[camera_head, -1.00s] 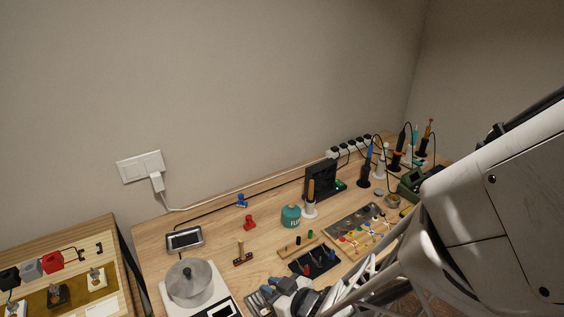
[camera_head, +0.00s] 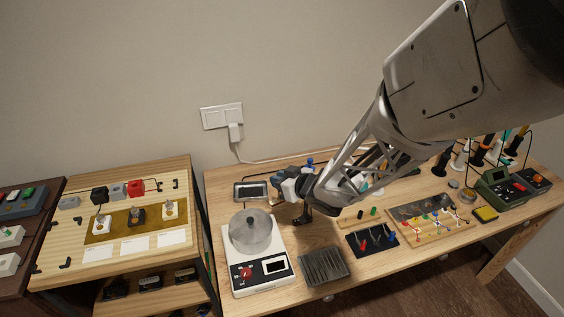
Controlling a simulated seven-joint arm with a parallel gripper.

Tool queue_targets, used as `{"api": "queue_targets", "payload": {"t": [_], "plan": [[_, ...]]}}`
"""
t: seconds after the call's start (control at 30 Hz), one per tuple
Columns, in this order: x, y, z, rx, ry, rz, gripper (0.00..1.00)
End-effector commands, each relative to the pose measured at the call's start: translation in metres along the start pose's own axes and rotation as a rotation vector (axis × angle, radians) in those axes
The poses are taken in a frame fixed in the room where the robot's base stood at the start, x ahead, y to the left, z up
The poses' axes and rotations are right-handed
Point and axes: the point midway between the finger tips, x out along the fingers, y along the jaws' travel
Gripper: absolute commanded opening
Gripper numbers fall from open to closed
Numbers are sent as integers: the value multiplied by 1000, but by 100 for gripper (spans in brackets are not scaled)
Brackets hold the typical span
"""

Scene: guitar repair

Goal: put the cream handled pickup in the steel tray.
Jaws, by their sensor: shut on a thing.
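My gripper (camera_head: 303,205) is low over the back-left part of the workbench, just right of the steel pot. It is shut on a small dark piece (camera_head: 304,217) that shows beneath the fingers. The piece stands where the brown-handled tool stood, and the gripper hides most of it. Its handle colour cannot be told. A grey ribbed metal tray (camera_head: 325,267), probably the steel tray, lies at the front edge, below and right of my gripper. I cannot make out a cream handle for certain in the head view.
A steel pot (camera_head: 250,231) stands on a white scale (camera_head: 262,277), left of my gripper. A small screen device (camera_head: 250,189) lies behind it. Right of the tray are a dark mat (camera_head: 372,240) with tools and a wiring board (camera_head: 430,220). A separate table (camera_head: 60,255) stands left.

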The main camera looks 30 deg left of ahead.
Motion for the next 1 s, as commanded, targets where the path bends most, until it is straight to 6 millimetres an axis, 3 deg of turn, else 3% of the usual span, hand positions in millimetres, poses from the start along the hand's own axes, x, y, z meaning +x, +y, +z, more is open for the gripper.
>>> {"api": "queue_targets", "payload": {"t": [0.3,0.5,0.7,1.0], "plan": [[79,12,-41,-36,-6,-71,0],[119,15,-62,-57,-9,-104,0],[141,15,-73,-67,-12,-122,0],[146,16,-76,-70,-12,-126,0]]}}
